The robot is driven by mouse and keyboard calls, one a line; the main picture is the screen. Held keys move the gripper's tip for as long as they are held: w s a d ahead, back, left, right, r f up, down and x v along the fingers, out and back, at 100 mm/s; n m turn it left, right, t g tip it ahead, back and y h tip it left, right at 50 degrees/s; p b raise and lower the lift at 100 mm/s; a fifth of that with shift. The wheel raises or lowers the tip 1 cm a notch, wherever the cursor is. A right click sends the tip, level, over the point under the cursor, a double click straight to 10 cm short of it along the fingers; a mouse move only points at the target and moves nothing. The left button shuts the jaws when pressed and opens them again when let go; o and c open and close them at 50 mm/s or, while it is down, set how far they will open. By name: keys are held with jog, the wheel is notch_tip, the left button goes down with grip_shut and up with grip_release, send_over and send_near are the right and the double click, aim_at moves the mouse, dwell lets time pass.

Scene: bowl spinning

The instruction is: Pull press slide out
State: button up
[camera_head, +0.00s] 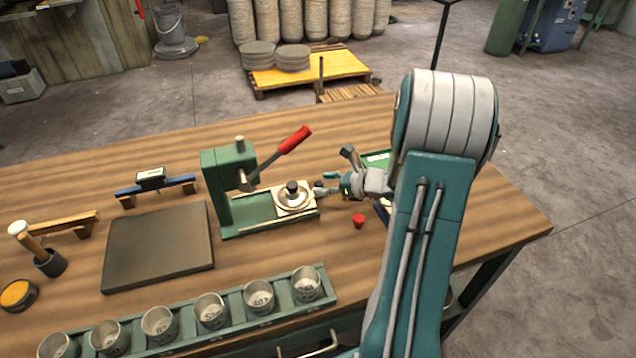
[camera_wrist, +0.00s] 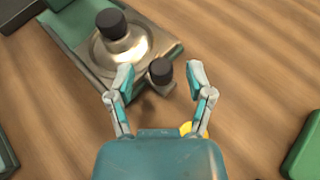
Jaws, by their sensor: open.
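The green press (camera_head: 226,185) with a red-tipped lever stands on the wooden bench in the head view. Its metal slide (camera_head: 281,208) sits at the right end of the green base and carries a round dish with a black-topped post. In the wrist view the slide (camera_wrist: 98,72) is at upper left, with a dark-knobbed handle (camera_wrist: 161,71) on its near edge. My gripper (camera_wrist: 160,80) is open, with its fingertips on either side of the handle knob. Gaps show between knob and fingers. In the head view my gripper (camera_head: 330,183) is just right of the slide.
A small red object (camera_head: 358,221) lies near my gripper. A green tray (camera_head: 377,159) is partly hidden behind my arm. A row of metal cups in a green rack (camera_head: 240,325) lines the front. A dark flat plate (camera_head: 158,246) lies left of the press.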

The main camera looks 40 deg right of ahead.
jog(key=v, duration=1)
jog(key=shift+f, duration=0.1)
